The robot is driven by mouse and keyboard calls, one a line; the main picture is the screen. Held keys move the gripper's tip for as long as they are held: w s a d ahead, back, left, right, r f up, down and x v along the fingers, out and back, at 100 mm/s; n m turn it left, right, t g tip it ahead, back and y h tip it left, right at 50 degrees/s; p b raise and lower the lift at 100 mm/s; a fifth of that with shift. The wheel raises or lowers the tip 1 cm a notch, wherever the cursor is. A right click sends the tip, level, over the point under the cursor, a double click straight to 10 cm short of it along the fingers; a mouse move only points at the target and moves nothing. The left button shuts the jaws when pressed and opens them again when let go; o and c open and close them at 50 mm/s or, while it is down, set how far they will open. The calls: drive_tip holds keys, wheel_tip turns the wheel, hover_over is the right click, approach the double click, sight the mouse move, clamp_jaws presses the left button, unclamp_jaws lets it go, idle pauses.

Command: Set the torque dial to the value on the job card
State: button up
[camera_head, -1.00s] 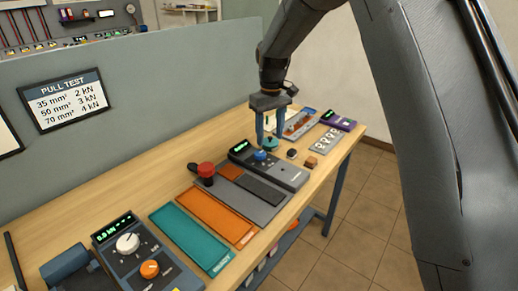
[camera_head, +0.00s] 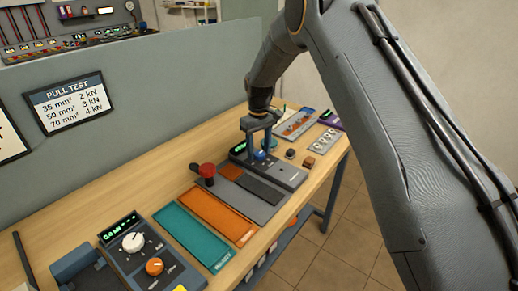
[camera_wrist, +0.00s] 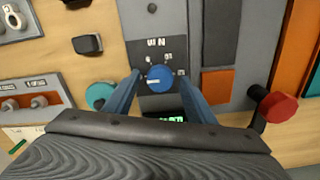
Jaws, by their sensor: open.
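A blue dial (camera_wrist: 160,78) with a white pointer line sits on a dark grey device (camera_head: 285,175) with a green display; the display's reading is too small to tell. In the wrist view the pointer lies toward the left. My gripper (camera_wrist: 159,73) is open, its two blue-grey fingers on either side of the blue dial; I cannot tell whether they touch it. In the head view my gripper (camera_head: 259,153) partly hides the dial. A wall card (camera_head: 68,101) reads "PULL TEST" with 35, 50 and 70 mm² beside 2, 3 and 4 kN. Another card (camera_head: 10,140) is cut off at the left edge.
A red knob (camera_head: 207,170) stands beside the device. Orange (camera_head: 220,215) and teal (camera_head: 192,237) mats lie nearer. A second device (camera_head: 150,255) has white and orange knobs. A teal round part (camera_wrist: 100,95) lies close to one finger. Small dark and brown blocks lie opposite.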

drive_tip(key=c, duration=1)
drive_tip(key=shift+c, duration=0.2)
drive_tip(key=m+b, duration=0.3)
drive_tip(key=m, duration=0.2)
drive_tip(key=shift+m, duration=0.3)
drive_tip(key=m+b, duration=0.1)
drive_tip(key=m, duration=0.5)
drive_tip(key=shift+b, duration=0.3)
drive_tip(key=o, duration=1)
